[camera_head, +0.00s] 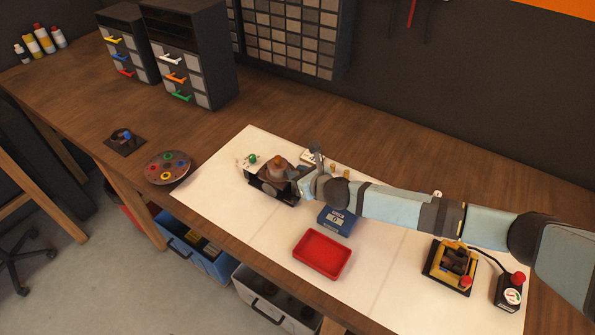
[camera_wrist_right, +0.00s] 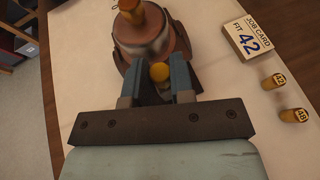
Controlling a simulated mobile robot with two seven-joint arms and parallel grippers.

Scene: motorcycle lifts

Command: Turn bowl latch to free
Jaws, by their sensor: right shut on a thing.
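The carburettor-like body with a bowl (camera_head: 276,178) stands in a dark holder on the white mat, and its copper and grey round body (camera_wrist_right: 148,35) fills the top of the right wrist view. A yellow round knob, seemingly the bowl latch (camera_wrist_right: 160,72), sits between the fingers of my right gripper (camera_wrist_right: 158,85). The gripper is shut on it; the fingers hide its sides. In the head view my right gripper (camera_head: 299,180) reaches the body from the right. My left gripper is not in view.
A job card reading FIT 42 (camera_wrist_right: 252,38) and two brass jets (camera_wrist_right: 283,98) lie to the right. A red tray (camera_head: 322,253) and a blue box (camera_head: 337,220) are nearer the front. A yellow fixture (camera_head: 450,267) stands at the mat's right.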

